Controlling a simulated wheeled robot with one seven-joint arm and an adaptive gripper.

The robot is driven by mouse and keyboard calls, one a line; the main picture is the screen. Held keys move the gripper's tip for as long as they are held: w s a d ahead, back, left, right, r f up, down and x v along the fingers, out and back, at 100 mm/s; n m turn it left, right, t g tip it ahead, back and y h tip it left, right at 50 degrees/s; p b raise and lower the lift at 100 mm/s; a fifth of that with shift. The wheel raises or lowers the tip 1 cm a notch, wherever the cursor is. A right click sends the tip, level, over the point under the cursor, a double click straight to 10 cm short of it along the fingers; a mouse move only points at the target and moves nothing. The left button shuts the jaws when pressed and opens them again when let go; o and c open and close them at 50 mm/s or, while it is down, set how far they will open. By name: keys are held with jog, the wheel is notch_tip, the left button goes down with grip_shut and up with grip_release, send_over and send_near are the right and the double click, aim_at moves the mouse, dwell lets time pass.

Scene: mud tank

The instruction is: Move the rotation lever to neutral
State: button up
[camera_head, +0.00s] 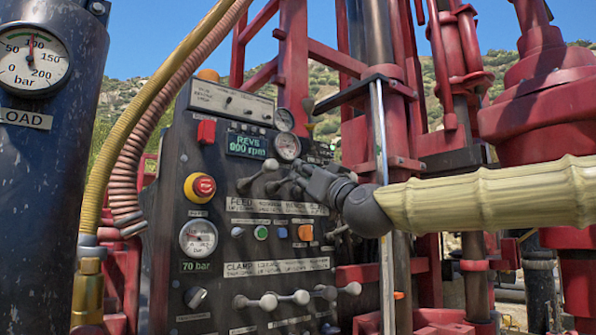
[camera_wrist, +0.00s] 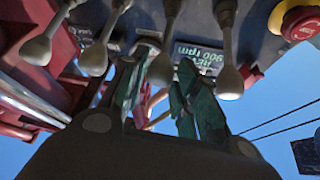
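An upper row of metal levers with rounded grey knobs juts from the black control panel, above a label strip (camera_head: 275,207) that starts with FEED. I cannot read which label says rotation. My gripper (camera_head: 300,174) is at the right part of this row in the head view and hides the levers there. In the wrist view my gripper (camera_wrist: 163,66) is open, its two dark green fingers apart. One lever knob (camera_wrist: 160,71) appears in the gap between the fingers; contact cannot be told. Other knobs hang to its left (camera_wrist: 93,60) and right (camera_wrist: 229,83).
A red emergency button (camera_head: 203,186) is on the panel's left. A lower lever row (camera_head: 268,301) lies below, by the CLAMP label. Hoses (camera_head: 130,160) run at left. A steel post (camera_head: 381,180) and red machinery stand close right of my gripper.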

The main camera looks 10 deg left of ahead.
jog(key=shift+v, duration=2.55)
